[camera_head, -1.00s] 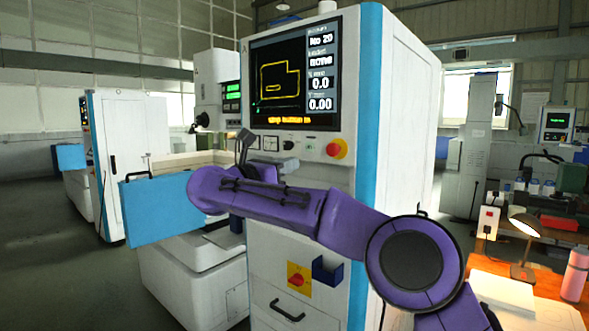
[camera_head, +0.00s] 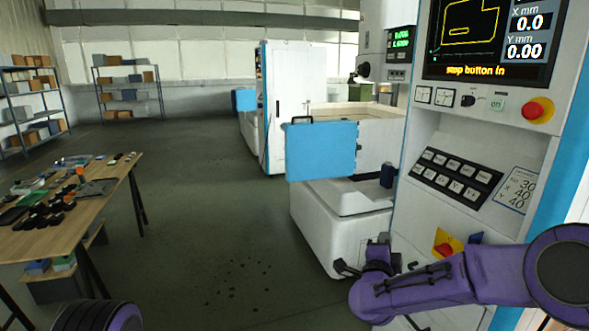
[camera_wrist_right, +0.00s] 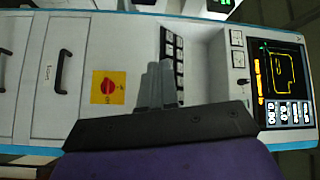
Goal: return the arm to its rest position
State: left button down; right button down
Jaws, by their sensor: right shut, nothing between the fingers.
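My right arm comes in from the right of the head view, purple and bent. Its gripper (camera_head: 376,252) is in front of the lower cabinet of the white and blue machine (camera_head: 560,170), near the yellow and red switch (camera_head: 447,246). In the right wrist view the gripper's grey fingers (camera_wrist_right: 157,84) are together with nothing between them. The machine's front, with a red switch on a yellow plate (camera_wrist_right: 108,87), lies beyond them. A purple and black part of my left arm shows at the bottom left of the head view. My left gripper is out of frame.
The machine's control panel has a red stop button (camera_head: 537,110) and a keypad (camera_head: 456,177). A blue panel (camera_head: 320,150) juts out left of it. A wooden table (camera_head: 112,192) with small parts stands at left. Shelves (camera_head: 128,90) are behind.

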jog(key=s+d+f+n+g+y, duration=0.1)
jog(key=s+f+n+g+y, duration=0.3)
jog(key=s+f, duration=0.7)
jog(key=s+f+n+g+y, duration=0.15)
jog(key=s+f+n, duration=0.45)
jog(key=f, duration=0.9)
jog(key=s+d+f+n+g, duration=0.1)
jog(key=s+d+f+g, duration=0.1)
jog(key=s, duration=0.7)
jog(key=s+d+f+n+g+h, duration=0.1)
jog(key=s+f, duration=0.4)
jog(key=s, duration=0.5)
jog(key=s+d+f+g, duration=0.3)
jog(key=s+f+g, duration=0.1)
jog(key=s, duration=0.6)
jog(key=shift+s+d+n+g, duration=0.15)
jog(key=shift+n+g, duration=0.25)
jog(key=shift+g, duration=0.25)
